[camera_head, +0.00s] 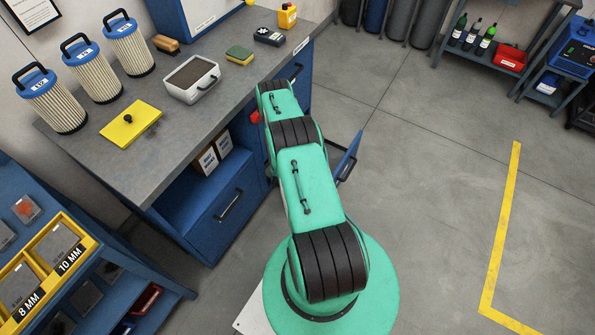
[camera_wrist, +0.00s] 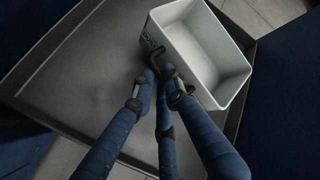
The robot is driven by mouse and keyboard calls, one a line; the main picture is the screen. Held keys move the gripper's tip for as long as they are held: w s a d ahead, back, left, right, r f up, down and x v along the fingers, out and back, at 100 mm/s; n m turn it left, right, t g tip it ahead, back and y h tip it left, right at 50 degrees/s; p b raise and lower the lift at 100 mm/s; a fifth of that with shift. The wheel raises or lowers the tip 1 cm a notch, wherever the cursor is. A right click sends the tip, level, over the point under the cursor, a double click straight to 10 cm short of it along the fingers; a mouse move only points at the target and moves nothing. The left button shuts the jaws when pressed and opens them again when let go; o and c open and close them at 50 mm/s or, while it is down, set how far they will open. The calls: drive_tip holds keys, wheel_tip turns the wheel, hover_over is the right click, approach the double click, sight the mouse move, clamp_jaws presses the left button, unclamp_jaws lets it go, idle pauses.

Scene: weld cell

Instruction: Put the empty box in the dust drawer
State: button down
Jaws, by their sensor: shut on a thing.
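The empty white box (camera_wrist: 222,48) shows in the wrist view, tilted in the picture, with its bare inside visible. My gripper (camera_wrist: 165,78) is shut on the dark handle (camera_wrist: 152,46) on the box's near side. The box is over or inside a grey-floored open drawer (camera_wrist: 70,75) with a raised rim; I cannot tell whether it touches the bottom. In the head view my arm hides the gripper, the box and most of the drawer; a blue panel (camera_head: 348,158) with a handle, apparently the drawer's front, shows to the arm's right.
A similar white box (camera_head: 190,90) with dark contents stands on the grey workbench (camera_head: 205,120). Several filter cartridges (camera_head: 95,75), a yellow plate (camera_head: 131,124) and a sponge (camera_head: 239,55) are also there. A blue rack (camera_head: 150,285) stands lower left. Floor at right is open.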

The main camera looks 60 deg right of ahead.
drive_tip(key=shift+f+b, duration=0.6)
drive_tip(key=shift+f, duration=1.4)
drive_tip(key=c, duration=1.7)
unclamp_jaws()
drive_tip(key=shift+c, duration=0.2)
drive_tip(key=shift+a+r, duration=0.1)
drive_tip(key=p+v, duration=0.3)
drive_tip(key=v, duration=0.8)
drive_tip(key=shift+a+r, duration=0.25)
drive_tip(key=shift+a, duration=0.05)
drive_tip(key=shift+s, duration=0.1)
